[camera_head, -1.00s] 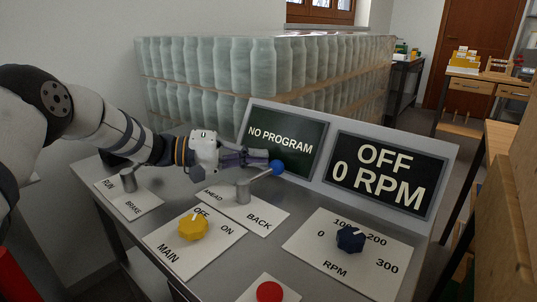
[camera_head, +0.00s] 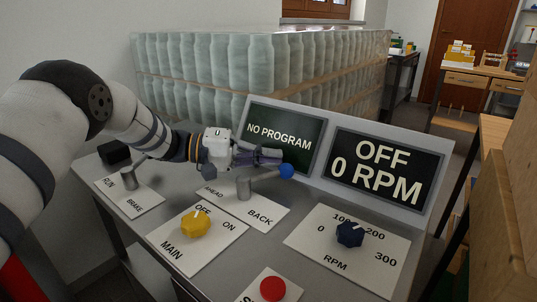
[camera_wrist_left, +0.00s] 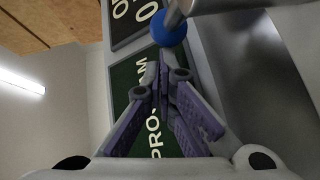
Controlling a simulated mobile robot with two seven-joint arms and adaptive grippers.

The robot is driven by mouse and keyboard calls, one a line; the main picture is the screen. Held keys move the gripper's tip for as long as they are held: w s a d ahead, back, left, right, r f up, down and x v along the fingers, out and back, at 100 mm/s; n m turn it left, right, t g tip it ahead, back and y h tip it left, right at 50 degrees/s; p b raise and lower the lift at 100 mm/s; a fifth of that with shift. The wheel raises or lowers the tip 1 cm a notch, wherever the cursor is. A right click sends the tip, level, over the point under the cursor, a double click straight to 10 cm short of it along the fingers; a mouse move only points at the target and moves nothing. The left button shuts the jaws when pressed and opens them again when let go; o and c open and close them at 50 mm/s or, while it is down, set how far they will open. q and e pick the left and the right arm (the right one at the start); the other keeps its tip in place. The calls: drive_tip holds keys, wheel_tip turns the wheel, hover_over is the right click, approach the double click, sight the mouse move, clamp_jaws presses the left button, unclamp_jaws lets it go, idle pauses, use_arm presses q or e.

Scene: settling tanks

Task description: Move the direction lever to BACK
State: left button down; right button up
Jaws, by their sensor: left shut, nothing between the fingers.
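The direction lever is a grey post (camera_head: 244,188) with a rod ending in a blue ball knob (camera_head: 286,171). It stands on a white plate marked AHEAD on the left and BACK (camera_head: 260,217) on the right. The rod points right and slightly up in the head view, over the BACK side. My left gripper (camera_head: 276,158) is shut and empty, with its purple-padded fingertips just left of and behind the knob. In the left wrist view the knob (camera_wrist_left: 168,29) lies just beyond the fingertips; I cannot tell whether they touch. My right gripper is not in view.
Around the lever are a RUN/BRAKE lever (camera_head: 128,179), a yellow MAIN knob (camera_head: 195,223), a dark blue RPM knob (camera_head: 350,234) and a red button (camera_head: 272,288). Behind stand screens reading NO PROGRAM (camera_head: 279,139) and OFF, 0 RPM (camera_head: 384,170). Wrapped jars (camera_head: 260,65) are stacked behind the panel.

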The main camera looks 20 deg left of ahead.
use_arm(q)
drive_tip(key=shift+a, duration=0.1)
drive_tip(key=v, duration=1.1)
drive_tip(key=shift+s+a, duration=0.2)
drive_tip(key=shift+a, duration=0.15)
